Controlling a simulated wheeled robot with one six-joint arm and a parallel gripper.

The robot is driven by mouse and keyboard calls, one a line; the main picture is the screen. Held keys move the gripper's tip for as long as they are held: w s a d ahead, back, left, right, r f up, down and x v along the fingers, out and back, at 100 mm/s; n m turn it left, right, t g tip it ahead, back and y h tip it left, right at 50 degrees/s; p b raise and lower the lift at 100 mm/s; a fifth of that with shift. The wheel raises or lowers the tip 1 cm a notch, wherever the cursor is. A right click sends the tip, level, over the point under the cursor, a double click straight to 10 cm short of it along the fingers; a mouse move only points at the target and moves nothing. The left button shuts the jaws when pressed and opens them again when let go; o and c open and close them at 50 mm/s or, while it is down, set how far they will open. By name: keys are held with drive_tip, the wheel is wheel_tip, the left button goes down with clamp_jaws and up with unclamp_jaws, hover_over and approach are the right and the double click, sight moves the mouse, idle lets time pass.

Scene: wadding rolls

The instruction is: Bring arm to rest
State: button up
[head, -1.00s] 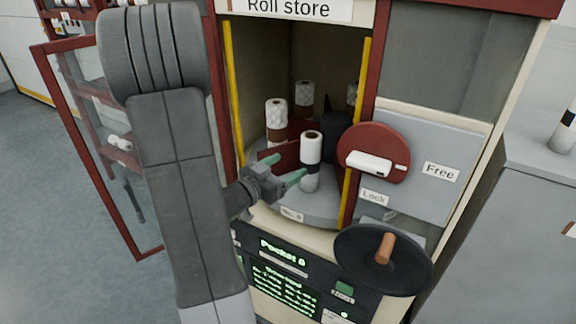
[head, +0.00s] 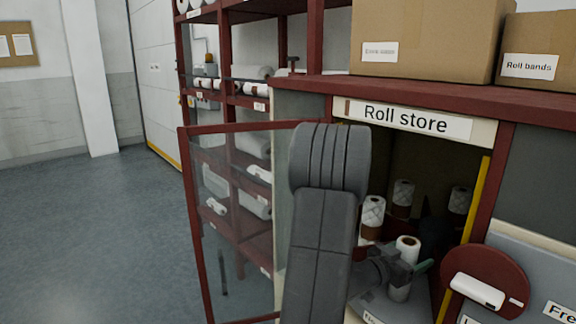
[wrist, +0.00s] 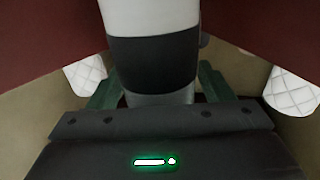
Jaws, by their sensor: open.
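My gripper (head: 412,264) is inside the open roll store (head: 345,110), low in the opening. Its green fingers are open. A white roll (head: 407,246) with a brown core and a dark band stands upright at the gripper. In the wrist view the same roll (wrist: 150,20) is between the two fingers (wrist: 158,88), with a gap showing on each side. My arm's grey links cross in front of the store's left edge.
More wrapped rolls (head: 372,217) stand behind in the store. The open glass door (head: 193,220) is left of my arm. A red disc with a white handle (head: 478,291) is at right. Cardboard boxes (head: 425,35) sit on top. Open floor (head: 90,230) lies at left.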

drive_tip(key=shift+r+p, duration=0.5)
drive_tip(key=shift+r, duration=0.8)
drive_tip(key=shift+a, duration=0.1)
